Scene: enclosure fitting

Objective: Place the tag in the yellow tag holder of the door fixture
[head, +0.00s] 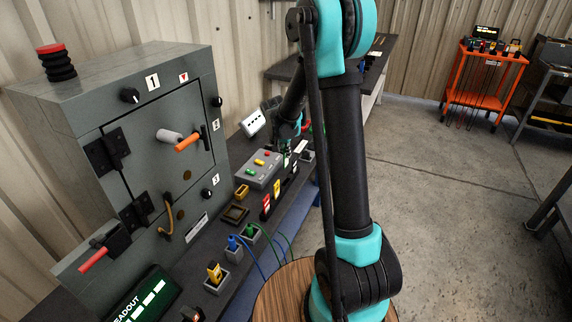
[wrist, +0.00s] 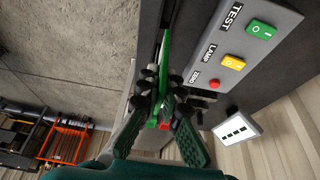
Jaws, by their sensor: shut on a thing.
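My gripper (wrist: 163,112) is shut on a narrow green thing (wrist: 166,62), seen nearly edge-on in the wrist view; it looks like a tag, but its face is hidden. In the head view my gripper (head: 290,140) is beyond the grey button box, low over the bench and largely hidden by my arm. A red tag (head: 266,205) and a yellow tag (head: 278,191) stand in a dark rack on the bench. A small yellow open holder (head: 241,192) stands beside the grey cabinet (head: 150,130); I cannot tell whether it is the tag holder.
The button box (head: 263,169) has green, yellow and red buttons; it also shows in the wrist view (wrist: 250,45). A white display (head: 253,123) stands behind it. The cabinet has projecting handles, knobs and hinges.

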